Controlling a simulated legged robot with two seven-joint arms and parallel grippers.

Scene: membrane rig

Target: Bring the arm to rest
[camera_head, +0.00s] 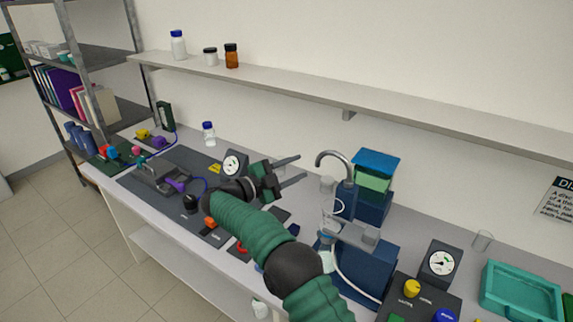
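My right arm (265,237) in a green sleeve comes in from the bottom and reaches over the bench. My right gripper (298,168) is open, with its two grey fingers pointing right and apart. Nothing shows between the fingers. The gripper is above the middle of the bench, left of the curved metal spout (335,155) and in front of the wall. My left gripper does not show.
The bench (225,142) holds a membrane rig (165,172) with a gauge (233,163) at left. Blue units (375,205), a second gauge (440,262) and a teal tray (520,292) stand at right. A shelf (300,92) with bottles runs above.

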